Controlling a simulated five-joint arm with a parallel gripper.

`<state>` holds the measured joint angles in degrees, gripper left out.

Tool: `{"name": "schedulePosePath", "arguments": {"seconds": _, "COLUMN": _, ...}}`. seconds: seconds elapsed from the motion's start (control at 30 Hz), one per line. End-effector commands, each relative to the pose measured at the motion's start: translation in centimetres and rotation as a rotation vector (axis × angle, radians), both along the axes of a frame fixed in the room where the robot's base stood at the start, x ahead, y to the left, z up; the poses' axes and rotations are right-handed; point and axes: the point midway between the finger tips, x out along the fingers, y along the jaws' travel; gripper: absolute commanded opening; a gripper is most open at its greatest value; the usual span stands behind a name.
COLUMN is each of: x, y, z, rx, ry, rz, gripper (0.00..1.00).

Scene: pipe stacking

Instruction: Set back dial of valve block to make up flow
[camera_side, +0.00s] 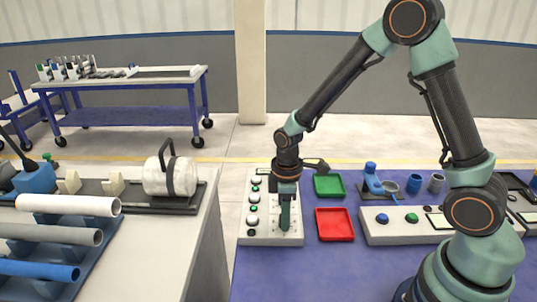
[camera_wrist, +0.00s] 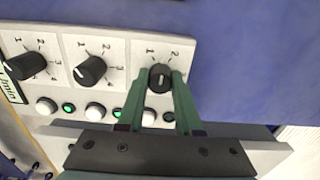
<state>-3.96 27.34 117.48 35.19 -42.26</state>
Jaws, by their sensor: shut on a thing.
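The valve block (camera_wrist: 118,52) is a white panel with three black dials in a row. The left dial (camera_wrist: 26,66) and middle dial (camera_wrist: 90,71) are free in the wrist view. My gripper (camera_wrist: 160,88) is shut on the right end dial (camera_wrist: 159,78), one green finger on each side. Its pale mark points roughly up, between the numerals 1 and 2. In the side view the block (camera_side: 270,238) lies left of the blue table's middle. My gripper (camera_side: 284,226) points down at its near end, hiding that dial.
White buttons (camera_wrist: 45,105) and lamps line the block; two lamps are green, and the one by the held dial (camera_wrist: 168,117) is dark. Right of the block are a green tray (camera_side: 329,185) and a red tray (camera_side: 334,224). A pipe rack bench stands left.

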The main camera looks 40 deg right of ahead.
Motion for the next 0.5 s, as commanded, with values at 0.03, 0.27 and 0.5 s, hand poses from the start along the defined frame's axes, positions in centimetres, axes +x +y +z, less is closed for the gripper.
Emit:
{"name": "schedulePosePath", "arguments": {"seconds": 0.03, "x": 0.0, "y": 0.01, "z": 0.05, "rx": 0.0, "ry": 0.0, "rz": -0.045, "gripper": 0.0}}
{"name": "schedulePosePath", "arguments": {"seconds": 0.27, "x": -0.01, "y": 0.02, "z": 0.06, "rx": 0.0, "ry": 0.0, "rz": -0.263, "gripper": 0.0}}
{"name": "schedulePosePath", "arguments": {"seconds": 0.5, "x": -0.01, "y": 0.04, "z": 0.06, "rx": 0.0, "ry": 0.0, "rz": -0.49, "gripper": 0.0}}
